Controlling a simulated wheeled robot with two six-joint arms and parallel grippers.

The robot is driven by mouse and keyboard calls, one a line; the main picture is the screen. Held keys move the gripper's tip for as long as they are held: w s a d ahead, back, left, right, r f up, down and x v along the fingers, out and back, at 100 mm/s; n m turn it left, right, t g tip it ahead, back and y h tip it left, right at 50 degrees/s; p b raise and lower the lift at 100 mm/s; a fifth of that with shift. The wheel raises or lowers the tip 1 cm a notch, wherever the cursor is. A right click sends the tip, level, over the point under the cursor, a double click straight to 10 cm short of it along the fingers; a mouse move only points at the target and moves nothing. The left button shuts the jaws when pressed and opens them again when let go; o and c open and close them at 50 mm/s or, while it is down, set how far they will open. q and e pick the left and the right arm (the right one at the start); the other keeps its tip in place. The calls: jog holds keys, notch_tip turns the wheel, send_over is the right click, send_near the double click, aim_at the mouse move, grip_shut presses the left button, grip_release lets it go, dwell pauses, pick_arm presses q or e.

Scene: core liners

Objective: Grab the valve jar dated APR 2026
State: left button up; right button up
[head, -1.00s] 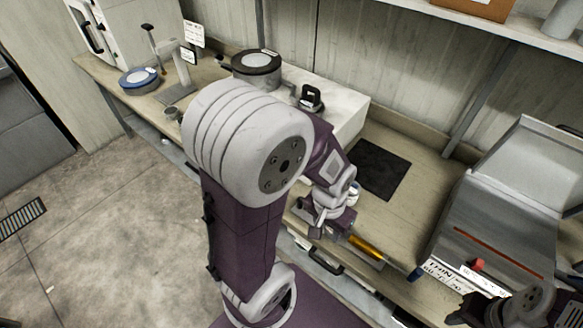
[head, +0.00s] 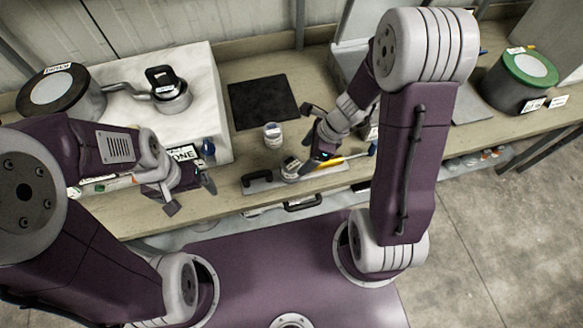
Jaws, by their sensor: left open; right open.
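A small jar with a pale lid (head: 272,135) stands on the bench in front of the dark mat. A second small jar (head: 291,167) with a dark band stands nearer the bench's front edge, beside the lower finger of my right gripper. The dates on both are too small to read. My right gripper (head: 304,141) is open, just right of the two jars, with its fingers towards them; I cannot tell whether it touches the nearer one. My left gripper (head: 190,196) is open and empty at the front edge, left of the jars.
A black mat (head: 263,101) lies behind the jars. A black-handled trowel-like tool (head: 262,181) and a yellow-handled tool (head: 335,161) lie near the front edge. A white block (head: 205,80) bears a metal pot (head: 172,97). A green-lidded drum (head: 522,80) stands right.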

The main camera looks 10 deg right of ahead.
aim_at(287, 162)
jog(key=shift+w+a+f+b, duration=0.1)
jog(key=shift+a+f+b, duration=0.35)
jog(key=shift+a+f, duration=0.7)
jog(key=shift+w+f, duration=0.15)
jog(key=shift+f, duration=0.25)
jog(key=b+x, duration=0.2)
jog(key=x, duration=0.2)
jog(key=shift+w+a+f, duration=0.2)
jog(key=shift+a, duration=0.2)
jog(key=shift+s+d, duration=0.1)
jog(key=shift+d, duration=0.1)
jog(key=c, duration=0.8)
jog(key=shift+a, duration=0.1)
jog(key=c, duration=0.9)
notch_tip(287, 162, up, 5)
jog(key=p, duration=0.3)
jog(key=shift+f, duration=0.15)
jog(key=shift+w+d+r+p, duration=0.55)
jog(key=shift+w+d+r, duration=0.05)
jog(key=shift+w+r, duration=0.05)
pick_arm(q)
jog(key=r+p, duration=0.1)
jog(key=a+r+p, duration=0.1)
jog(key=shift+r, duration=0.3)
pick_arm(e)
jog(key=w+d+r, duration=0.1)
jog(key=w+d, duration=0.1)
jog(key=w+d+r, duration=0.4)
jog(key=w+d, duration=0.1)
jog(key=shift+w, duration=0.1)
